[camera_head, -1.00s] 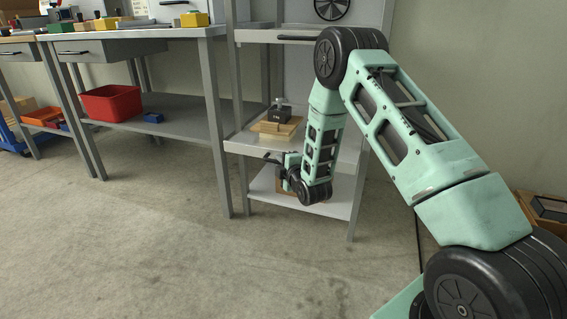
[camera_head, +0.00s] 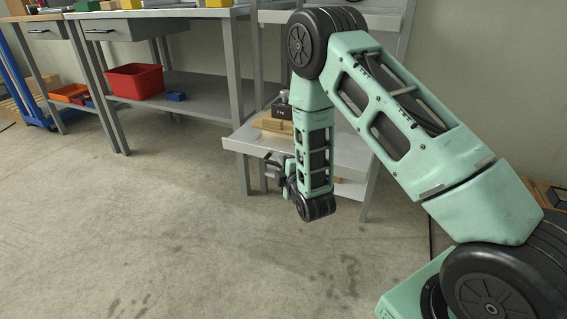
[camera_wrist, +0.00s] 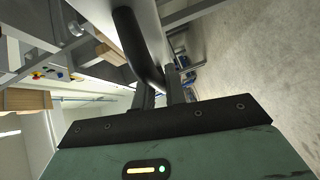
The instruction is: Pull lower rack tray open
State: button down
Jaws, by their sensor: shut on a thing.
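The lower rack tray (camera_head: 238,143) is a light grey shelf that sticks out toward me in front of the rack. A wooden block stack with a dark weight (camera_head: 280,112) sits on it, partly hidden by my arm. My gripper (camera_head: 272,168) is at the tray's front edge, largely hidden by the wrist in the head view. In the wrist view my gripper (camera_wrist: 163,97) has its fingers closed around a dark bar handle (camera_wrist: 138,50) on the tray's front.
A grey workbench (camera_head: 200,97) with a red bin (camera_head: 135,81) and a small blue bin (camera_head: 176,96) on its lower shelf stands left of the rack. The concrete floor in front is clear. A wooden crate (camera_head: 553,195) is at the far right.

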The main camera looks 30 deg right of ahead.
jog(key=c, duration=1.5)
grip_release()
jog(key=shift+o, duration=0.2)
jog(key=s+a+r+p, duration=0.2)
jog(key=s+p, duration=0.6)
jog(key=s, duration=0.9)
jog(key=shift+r, duration=0.2)
